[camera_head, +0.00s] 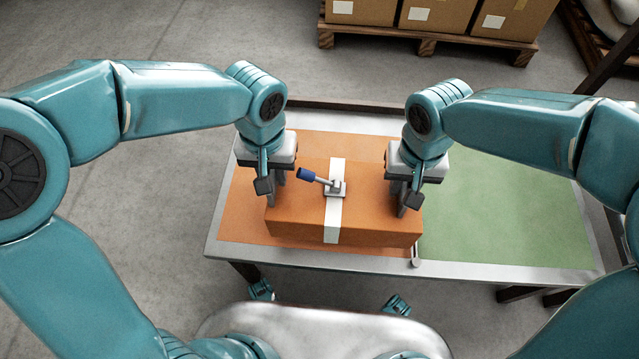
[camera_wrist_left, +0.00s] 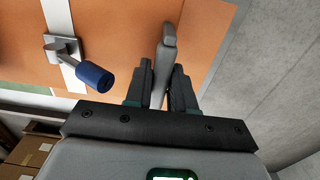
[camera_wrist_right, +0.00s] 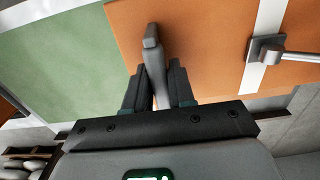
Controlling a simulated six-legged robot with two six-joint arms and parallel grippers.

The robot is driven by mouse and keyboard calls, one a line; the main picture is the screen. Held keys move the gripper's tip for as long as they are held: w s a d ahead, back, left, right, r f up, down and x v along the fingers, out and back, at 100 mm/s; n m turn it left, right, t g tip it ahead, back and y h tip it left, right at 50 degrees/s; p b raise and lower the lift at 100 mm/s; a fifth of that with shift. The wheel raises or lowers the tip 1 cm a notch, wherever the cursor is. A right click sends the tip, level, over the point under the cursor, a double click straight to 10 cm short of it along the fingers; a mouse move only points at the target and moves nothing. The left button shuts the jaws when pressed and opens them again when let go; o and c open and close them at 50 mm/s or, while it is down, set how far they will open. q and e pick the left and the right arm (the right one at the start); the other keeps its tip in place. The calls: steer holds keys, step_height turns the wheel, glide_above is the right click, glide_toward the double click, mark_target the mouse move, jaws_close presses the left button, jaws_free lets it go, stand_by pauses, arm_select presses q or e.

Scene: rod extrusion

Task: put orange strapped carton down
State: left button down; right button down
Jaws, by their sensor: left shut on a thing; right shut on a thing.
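The orange carton (camera_head: 295,218) has a white strap (camera_head: 333,225) around its middle and a metal buckle with a blue-ended lever (camera_head: 310,174) on top. It is over the orange half of the table (camera_head: 245,225); I cannot tell whether its underside touches. My left gripper (camera_head: 272,190) is shut on a grey handle (camera_wrist_left: 166,50) at the carton's left end. My right gripper (camera_head: 404,198) is shut on a grey handle (camera_wrist_right: 152,50) at its right end. The carton looks about level, and its underside is hidden.
The table's green half (camera_head: 500,215) to the right is empty. A metal rim (camera_head: 320,262) runs along the table's front edge, near the carton's front face. A wooden pallet (camera_head: 425,42) with several cartons (camera_head: 440,14) stands on the floor behind.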

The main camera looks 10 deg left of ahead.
arm_select(q)
steer(key=shift+f, duration=0.1)
arm_select(e)
steer(key=shift+f, duration=0.1)
